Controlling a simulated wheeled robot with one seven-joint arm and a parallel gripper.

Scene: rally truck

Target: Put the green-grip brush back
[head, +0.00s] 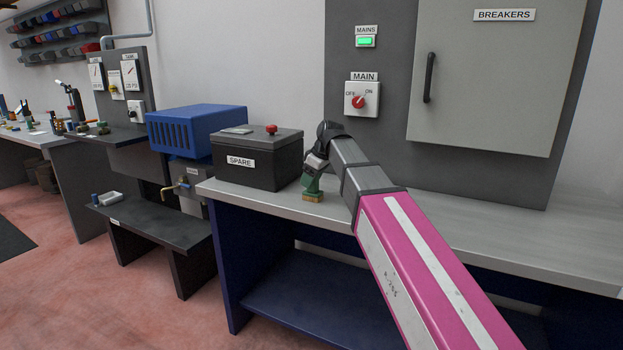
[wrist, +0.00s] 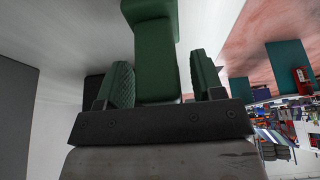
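The green-grip brush (head: 312,186) stands upright on the metal bench at the right of the SPARE box, its tan bristle end (head: 313,197) down on the bench top. My gripper (head: 314,167) is at its upper part. In the wrist view the green grip (wrist: 156,65) lies between the two fingers of my gripper (wrist: 163,82), which have green textured pads. A narrow gap shows between the grip and the right pad; contact at the left pad is unclear. The gripper looks open around the grip. My wrist hides part of the brush in the head view.
The black SPARE box (head: 258,160) stands close on the left of the brush. A breaker cabinet (head: 490,75) and MAIN switch (head: 361,99) are on the wall behind. The metal bench (head: 480,225) is clear to the right. A low black bench (head: 150,224) stands at left.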

